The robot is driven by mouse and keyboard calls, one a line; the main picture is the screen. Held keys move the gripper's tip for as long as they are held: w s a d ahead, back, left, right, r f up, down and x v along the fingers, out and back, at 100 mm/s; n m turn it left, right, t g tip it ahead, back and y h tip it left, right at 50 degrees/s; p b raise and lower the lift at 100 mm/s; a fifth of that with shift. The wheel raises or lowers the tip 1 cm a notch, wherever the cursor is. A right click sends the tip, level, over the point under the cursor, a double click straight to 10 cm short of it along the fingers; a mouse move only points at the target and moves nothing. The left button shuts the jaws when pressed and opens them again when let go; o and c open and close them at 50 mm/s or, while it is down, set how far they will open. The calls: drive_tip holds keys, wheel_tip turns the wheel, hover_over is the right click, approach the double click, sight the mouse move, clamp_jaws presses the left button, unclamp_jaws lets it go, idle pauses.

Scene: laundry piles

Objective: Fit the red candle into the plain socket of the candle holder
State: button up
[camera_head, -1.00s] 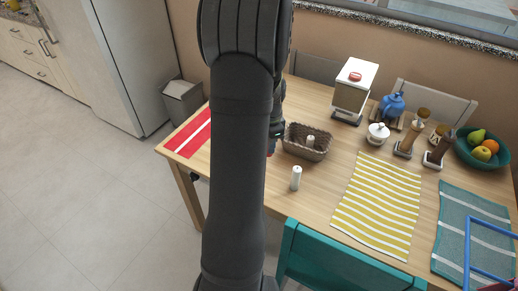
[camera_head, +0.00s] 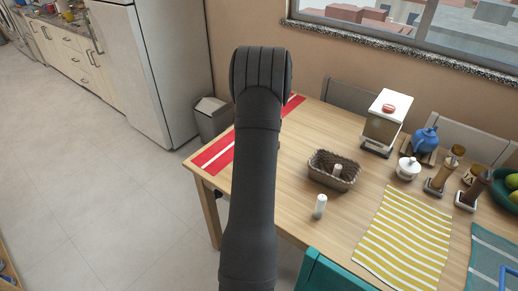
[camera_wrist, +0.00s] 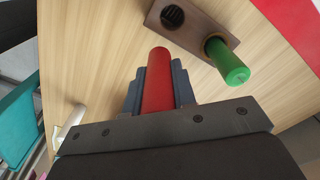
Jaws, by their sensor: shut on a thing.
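My gripper (camera_wrist: 160,92) is shut on the red candle (camera_wrist: 158,75), which sticks out beyond the fingers in the wrist view. The candle holder (camera_wrist: 208,27) is a brown block on the table at the top of that view, ahead of the candle and apart from it. Its left socket (camera_wrist: 172,17) is dark and empty. A green candle (camera_wrist: 228,63) stands in its right socket. I cannot tell fine detail inside the empty socket. In the head view my arm hides the gripper, the red candle and the holder.
A white candle (camera_head: 320,207) stands on the wooden table, near a woven basket (camera_head: 322,177) holding a light candle. A red striped mat (camera_head: 215,151) lies at the table's left end. A yellow striped mat (camera_head: 402,238) and a teal chair (camera_head: 330,277) are to the right.

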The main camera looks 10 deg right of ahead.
drive_tip(key=w+a+f, duration=0.2)
drive_tip(key=a, duration=0.1)
drive_tip(key=shift+w+a+f, duration=0.1)
drive_tip(key=shift+w+f, duration=0.2)
drive_tip(key=shift+w, duration=0.1)
drive_tip(key=shift+f, duration=1.95)
drive_tip(key=shift+f, duration=0.15)
drive_tip(key=o, duration=1)
wheel_tip(320, 180, up, 12)
